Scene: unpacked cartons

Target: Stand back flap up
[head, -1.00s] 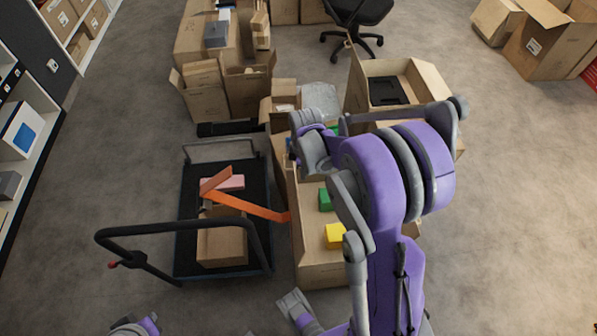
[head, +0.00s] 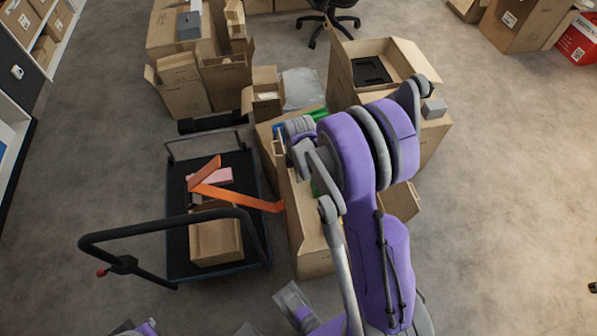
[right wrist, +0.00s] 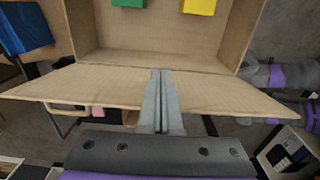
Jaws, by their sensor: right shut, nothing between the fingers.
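The open carton (head: 312,262) stands right of the cart in the head view, partly hidden by my right arm. In the right wrist view its inside (right wrist: 150,42) shows at the top, with a green block (right wrist: 128,3) and a yellow block (right wrist: 199,6). A wide cardboard flap (right wrist: 85,84) folds outward from its near wall. My right gripper (right wrist: 160,74) is shut and empty, with its fingers over the middle of this flap; I cannot tell whether they touch it. Grey and purple parts of mine show at the bottom of the head view; the left gripper's jaws are unclear.
A black cart (head: 178,230) with a handle carries a carton (head: 214,242), a pink block (head: 222,175) and orange strips (head: 235,197). Other cartons (head: 180,92) stand behind. A carton with a black insert (head: 410,55) stands beyond my arm. Floor is free at right.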

